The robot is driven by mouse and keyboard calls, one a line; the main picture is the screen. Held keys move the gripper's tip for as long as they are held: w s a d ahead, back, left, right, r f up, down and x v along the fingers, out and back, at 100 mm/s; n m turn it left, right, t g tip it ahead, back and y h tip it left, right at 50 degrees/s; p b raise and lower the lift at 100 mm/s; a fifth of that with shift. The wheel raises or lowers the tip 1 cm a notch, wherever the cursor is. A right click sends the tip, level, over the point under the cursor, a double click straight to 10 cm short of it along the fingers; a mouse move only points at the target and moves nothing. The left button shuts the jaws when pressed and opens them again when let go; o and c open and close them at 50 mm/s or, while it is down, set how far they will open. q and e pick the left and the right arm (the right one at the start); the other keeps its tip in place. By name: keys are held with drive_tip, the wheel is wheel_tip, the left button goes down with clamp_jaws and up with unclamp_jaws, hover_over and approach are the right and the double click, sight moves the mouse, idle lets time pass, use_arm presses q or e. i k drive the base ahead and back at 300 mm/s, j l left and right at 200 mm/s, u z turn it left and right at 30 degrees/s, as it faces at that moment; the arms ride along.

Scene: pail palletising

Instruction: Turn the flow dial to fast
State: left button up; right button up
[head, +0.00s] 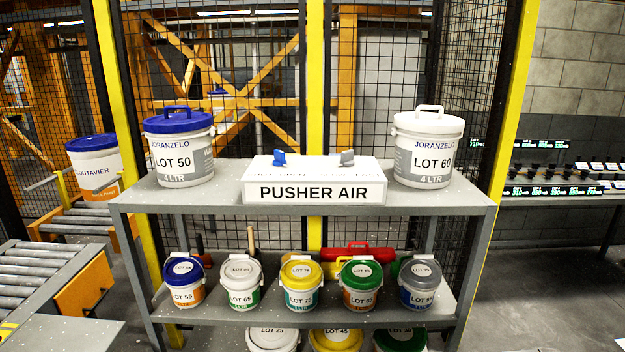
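A white box labelled PUSHER AIR (315,192) stands on the top shelf of a grey rack, between two pails. Two knobs sit on its top: a blue one (279,158) on the left and a grey one (347,158) on the right. Small lettering lies on the top face in front of each knob, too foreshortened to read surely; the left looks like SHUT OPEN, the right like SLOW FAST. The grey knob appears to be the flow dial; its exact setting I cannot tell. Neither of my grippers is in view.
A blue-lidded LOT 50 pail (180,150) stands left of the box and a white LOT 60 pail (428,150) right. Several small pails fill the shelf below (225,311). A roller conveyor (40,275) is at left, mesh fencing behind. Bare top shelf (228,180) flanks the box.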

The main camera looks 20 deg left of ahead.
sight(346, 156)
drive_tip(key=i+j+u, duration=0.1)
drive_tip(key=i, duration=0.3)
drive_tip(key=i+j+u, duration=0.15)
drive_tip(key=i, duration=0.3)
